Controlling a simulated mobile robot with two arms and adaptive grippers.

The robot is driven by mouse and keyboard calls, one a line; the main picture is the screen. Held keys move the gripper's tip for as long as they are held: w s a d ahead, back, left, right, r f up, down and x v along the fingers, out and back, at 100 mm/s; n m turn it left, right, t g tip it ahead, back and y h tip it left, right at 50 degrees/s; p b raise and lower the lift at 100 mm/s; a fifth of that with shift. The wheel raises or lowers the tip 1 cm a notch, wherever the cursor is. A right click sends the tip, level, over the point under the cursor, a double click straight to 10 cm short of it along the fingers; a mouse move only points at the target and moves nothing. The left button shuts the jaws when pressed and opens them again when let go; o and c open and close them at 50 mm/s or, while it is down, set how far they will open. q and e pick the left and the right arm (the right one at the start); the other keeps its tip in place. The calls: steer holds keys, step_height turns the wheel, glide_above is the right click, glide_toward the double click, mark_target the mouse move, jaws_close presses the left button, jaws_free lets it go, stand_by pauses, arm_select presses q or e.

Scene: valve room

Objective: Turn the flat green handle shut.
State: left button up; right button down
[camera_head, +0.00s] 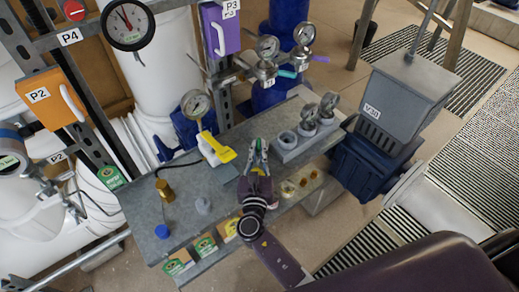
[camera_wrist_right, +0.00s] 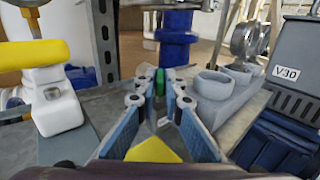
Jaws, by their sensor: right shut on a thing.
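My right gripper (camera_head: 258,147) reaches over the grey metal bench, its fingers closed together at the tips. In the right wrist view the fingertips (camera_wrist_right: 160,92) are shut on a narrow green handle (camera_wrist_right: 160,80), seen nearly edge-on as an upright strip. In the head view only a little green (camera_head: 265,146) shows at the fingertips. The fingers hide most of the handle and what it is mounted on, so its angle is hard to tell. My left gripper is in neither view.
Left of my gripper, a yellow lever (camera_head: 217,149) sits on a white valve. To the right stands a grey block with gauges (camera_head: 308,134). Behind are pipe gauges with a teal handle (camera_head: 287,73). A grey V30 box (camera_head: 402,88) stands further right. Brass fittings (camera_head: 298,183) lie close by.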

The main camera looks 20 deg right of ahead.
steer(key=shift+m+g+h, duration=0.4)
steer(key=shift+m+h, duration=0.1)
steer(key=shift+h, duration=0.3)
steer(key=c, duration=2)
jaws_free()
steer(key=shift+c, duration=0.2)
steer(key=v, duration=1.2)
